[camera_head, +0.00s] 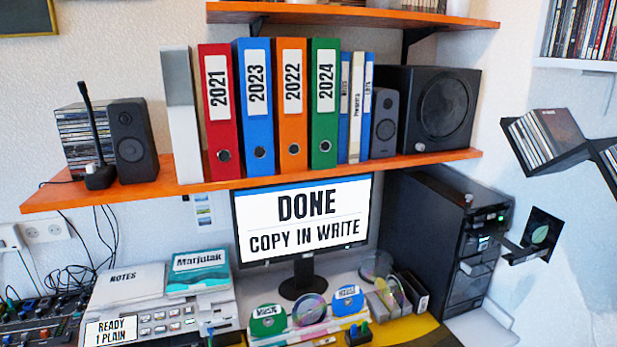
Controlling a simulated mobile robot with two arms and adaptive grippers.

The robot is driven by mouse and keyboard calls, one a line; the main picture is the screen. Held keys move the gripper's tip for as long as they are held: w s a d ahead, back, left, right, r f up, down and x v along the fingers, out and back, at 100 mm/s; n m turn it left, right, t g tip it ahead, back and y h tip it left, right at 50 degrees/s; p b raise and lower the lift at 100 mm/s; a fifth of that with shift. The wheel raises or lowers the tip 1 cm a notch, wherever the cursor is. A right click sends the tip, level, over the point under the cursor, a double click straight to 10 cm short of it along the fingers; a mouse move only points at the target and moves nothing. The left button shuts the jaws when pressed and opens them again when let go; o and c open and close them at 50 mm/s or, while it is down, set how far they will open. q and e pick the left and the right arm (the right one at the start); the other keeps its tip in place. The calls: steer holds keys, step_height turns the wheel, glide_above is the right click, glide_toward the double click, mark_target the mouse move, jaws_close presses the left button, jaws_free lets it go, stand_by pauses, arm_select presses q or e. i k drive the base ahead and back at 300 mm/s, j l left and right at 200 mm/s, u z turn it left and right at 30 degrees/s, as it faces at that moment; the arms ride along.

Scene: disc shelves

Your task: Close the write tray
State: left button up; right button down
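A black computer tower (425,225) stands on the desk at the right, its front facing right. A dark tray (518,252) sticks out of its upper front and is open. A black square with a pale green leaf (540,233) shows just behind or above the tray's outer end; I cannot tell whether it rests on the tray or is on the wall. A small green light (483,243) shows beside the tray's slot. The monitor (305,222) reads "DONE COPY IN WRITE". Neither of my grippers is in view.
An orange shelf (350,170) with binders and speakers hangs above the desk and tower. A slanted black disc shelf (545,140) is on the right wall. Discs and cases (310,310) crowd the desk before the monitor. Space right of the tray looks free.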

mark_target(518, 256)
steer(key=z, duration=1.25)
